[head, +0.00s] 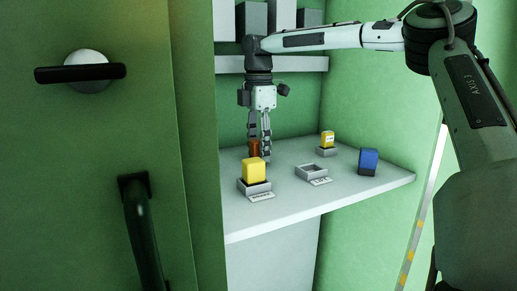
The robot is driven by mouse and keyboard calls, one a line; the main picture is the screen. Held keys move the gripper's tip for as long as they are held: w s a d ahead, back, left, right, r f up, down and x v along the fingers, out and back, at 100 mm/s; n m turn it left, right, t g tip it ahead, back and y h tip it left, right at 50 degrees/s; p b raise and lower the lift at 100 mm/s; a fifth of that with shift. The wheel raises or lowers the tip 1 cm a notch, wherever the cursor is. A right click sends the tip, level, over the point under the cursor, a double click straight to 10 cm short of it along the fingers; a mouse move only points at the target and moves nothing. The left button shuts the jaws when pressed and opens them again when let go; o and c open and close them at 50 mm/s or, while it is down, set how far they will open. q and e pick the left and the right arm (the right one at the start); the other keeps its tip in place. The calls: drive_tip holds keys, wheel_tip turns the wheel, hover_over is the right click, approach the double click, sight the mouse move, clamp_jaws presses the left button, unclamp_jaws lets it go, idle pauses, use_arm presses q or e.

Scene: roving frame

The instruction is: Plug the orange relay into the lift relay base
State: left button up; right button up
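The orange relay (254,147) is at the back left of the shelf, behind a yellow relay (253,170) that hides its lower part. My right gripper (260,150) points straight down at the orange relay, with its fingers beside it. I cannot tell whether they press on it, or whether the relay touches the shelf. An empty grey base (312,172) lies mid-shelf; its small label (320,181) seems to read LIFT. My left gripper is not in view.
The yellow relay sits in a labelled front base (254,187). A blue block (368,161) stands at the right of the shelf (290,214). A green door (110,150) with a dark handle (142,230) fills the left.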

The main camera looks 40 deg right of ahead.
drive_tip(key=c, duration=0.8)
drive_tip(key=shift+r, duration=2.5)
drive_tip(key=shift+s+r, duration=0.15)
drive_tip(key=s+d+r, duration=0.1)
drive_tip(key=s, duration=0.3)
drive_tip(key=s+d+r, duration=0.1)
drive_tip(key=s, duration=0.3)
drive_tip(key=s+d+r, duration=0.1)
drive_tip(key=s, duration=0.4)
drive_tip(key=shift+s+r, duration=0.1)
drive_tip(key=shift+r, duration=0.25)
